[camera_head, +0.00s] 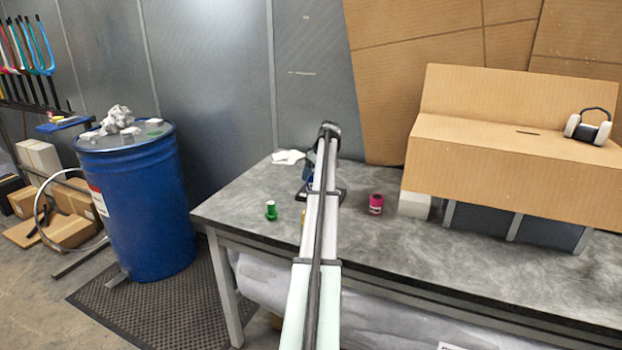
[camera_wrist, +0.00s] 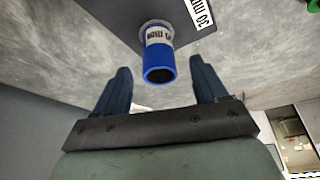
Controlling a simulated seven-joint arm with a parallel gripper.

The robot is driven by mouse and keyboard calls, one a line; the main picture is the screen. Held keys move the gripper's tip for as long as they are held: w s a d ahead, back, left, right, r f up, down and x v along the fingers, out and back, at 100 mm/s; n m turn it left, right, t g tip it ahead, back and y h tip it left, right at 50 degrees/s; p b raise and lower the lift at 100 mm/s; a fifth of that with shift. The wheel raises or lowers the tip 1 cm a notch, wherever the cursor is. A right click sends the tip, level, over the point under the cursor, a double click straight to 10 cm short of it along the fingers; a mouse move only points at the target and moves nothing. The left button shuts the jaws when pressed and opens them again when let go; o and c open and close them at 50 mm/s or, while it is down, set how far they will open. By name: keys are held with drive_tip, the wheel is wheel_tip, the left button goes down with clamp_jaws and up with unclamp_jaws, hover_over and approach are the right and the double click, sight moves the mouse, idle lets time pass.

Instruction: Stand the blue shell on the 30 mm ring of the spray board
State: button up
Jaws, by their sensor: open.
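The blue shell (camera_wrist: 160,64) is a short blue cylinder with a white printed label. In the wrist view its open end faces the camera and its far end meets the dark spray board (camera_wrist: 125,12). A pale rim (camera_wrist: 155,24) shows around that far end; I cannot tell how it is seated. A white "30 mm" label (camera_wrist: 200,12) lies beside it on the board. My gripper (camera_wrist: 160,68) is open, one finger on each side of the shell, with gaps visible. In the head view my arm hides most of the board (camera_head: 341,195) and shell.
A green piece (camera_head: 271,211) stands left of the board on the grey table (camera_head: 450,250). A magenta piece (camera_head: 376,204) and a white block (camera_head: 414,205) stand to the right. White paper (camera_head: 288,157) lies behind. A large cardboard box (camera_head: 500,160) fills the right side.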

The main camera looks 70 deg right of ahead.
drive_tip(key=v, duration=1)
